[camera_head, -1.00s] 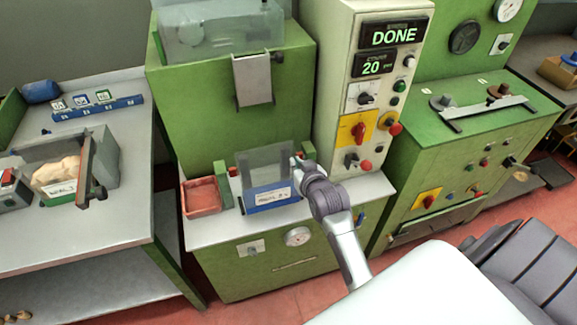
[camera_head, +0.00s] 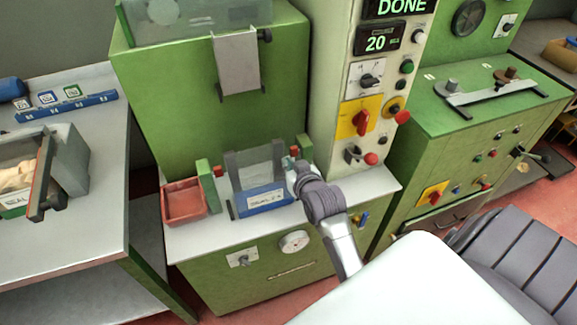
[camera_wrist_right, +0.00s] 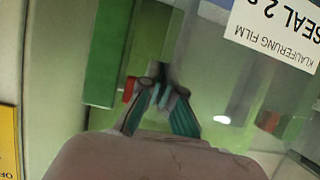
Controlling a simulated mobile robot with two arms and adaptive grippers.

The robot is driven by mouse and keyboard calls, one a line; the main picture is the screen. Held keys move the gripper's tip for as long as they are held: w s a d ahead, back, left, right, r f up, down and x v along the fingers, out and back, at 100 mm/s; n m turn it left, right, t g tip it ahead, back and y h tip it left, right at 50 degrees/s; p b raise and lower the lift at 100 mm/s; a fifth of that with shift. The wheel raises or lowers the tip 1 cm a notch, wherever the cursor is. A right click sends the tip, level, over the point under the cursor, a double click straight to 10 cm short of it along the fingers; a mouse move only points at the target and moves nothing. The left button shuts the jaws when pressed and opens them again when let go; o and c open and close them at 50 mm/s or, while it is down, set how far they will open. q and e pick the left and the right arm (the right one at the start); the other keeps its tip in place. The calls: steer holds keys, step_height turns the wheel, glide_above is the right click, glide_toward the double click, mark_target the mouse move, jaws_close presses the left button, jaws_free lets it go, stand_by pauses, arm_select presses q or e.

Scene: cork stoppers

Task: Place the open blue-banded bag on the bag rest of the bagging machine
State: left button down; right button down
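The clear bag with a blue band (camera_head: 264,200) and a white label stands upright at the front of the green bagging machine (camera_head: 200,130), below its metal chute (camera_head: 237,65). Grey posts rise along its sides, and its base is over the machine's pale shelf; contact with the rest is hard to tell. My right gripper (camera_head: 293,180) is at the bag's right edge. In the right wrist view its fingertips (camera_wrist_right: 160,88) come close together at the clear film, and the label (camera_wrist_right: 275,30) shows at the upper right. My left gripper is out of view.
A red tray (camera_head: 183,203) sits left of the bag. Green blocks with red parts flank the bag, the left one (camera_head: 205,180) close by. The control panel (camera_head: 375,100) reads DONE and 20, with knobs right of my gripper. A bench (camera_head: 75,225) stands at left.

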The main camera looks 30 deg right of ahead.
steer(key=shift+s, duration=0.1)
steer(key=c, duration=1.4)
jaws_free()
steer(key=shift+f, duration=0.1)
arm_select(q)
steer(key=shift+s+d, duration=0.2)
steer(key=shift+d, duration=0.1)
arm_select(e)
steer(key=shift+o, duration=0.4)
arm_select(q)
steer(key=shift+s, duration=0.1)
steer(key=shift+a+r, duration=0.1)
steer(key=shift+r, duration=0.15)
arm_select(e)
steer(key=v, duration=1.2)
